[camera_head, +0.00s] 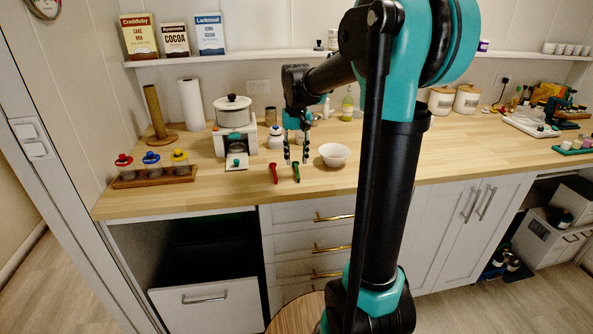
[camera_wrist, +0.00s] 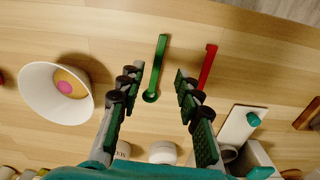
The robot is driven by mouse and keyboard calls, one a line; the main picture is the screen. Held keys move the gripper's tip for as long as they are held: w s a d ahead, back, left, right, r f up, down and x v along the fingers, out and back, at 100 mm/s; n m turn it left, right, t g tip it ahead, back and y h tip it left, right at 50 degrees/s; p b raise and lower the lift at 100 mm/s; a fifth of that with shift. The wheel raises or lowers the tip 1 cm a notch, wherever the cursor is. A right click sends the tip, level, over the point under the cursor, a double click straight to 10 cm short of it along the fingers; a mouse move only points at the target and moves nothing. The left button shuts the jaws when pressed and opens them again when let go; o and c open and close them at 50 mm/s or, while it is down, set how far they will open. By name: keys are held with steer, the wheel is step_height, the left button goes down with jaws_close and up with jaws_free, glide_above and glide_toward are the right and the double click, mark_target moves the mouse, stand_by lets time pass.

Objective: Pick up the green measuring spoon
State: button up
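The green measuring spoon (camera_head: 296,173) lies on the wooden counter, its handle towards the front edge. In the wrist view the green spoon (camera_wrist: 157,65) lies between the two fingers, with its round bowl nearest the gripper. My gripper (camera_head: 296,158) is open and points down over the counter near the spoon's rear end. In the wrist view my gripper (camera_wrist: 156,80) has a wide gap between its fingers and holds nothing. The exact height above the spoon is hard to tell.
A red spoon (camera_wrist: 208,66) lies beside the green one, near one finger. A white bowl (camera_head: 334,154) stands on the other side, with a pink thing inside. A scale-like appliance (camera_head: 235,160) and a white jar (camera_head: 276,138) stand close by. The counter's front strip is clear.

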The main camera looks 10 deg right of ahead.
mark_target(297, 171)
steer(key=f, duration=0.5)
steer(key=shift+w+d, duration=0.2)
steer(key=shift+c, duration=0.3)
steer(key=shift+r, duration=0.1)
jaws_close()
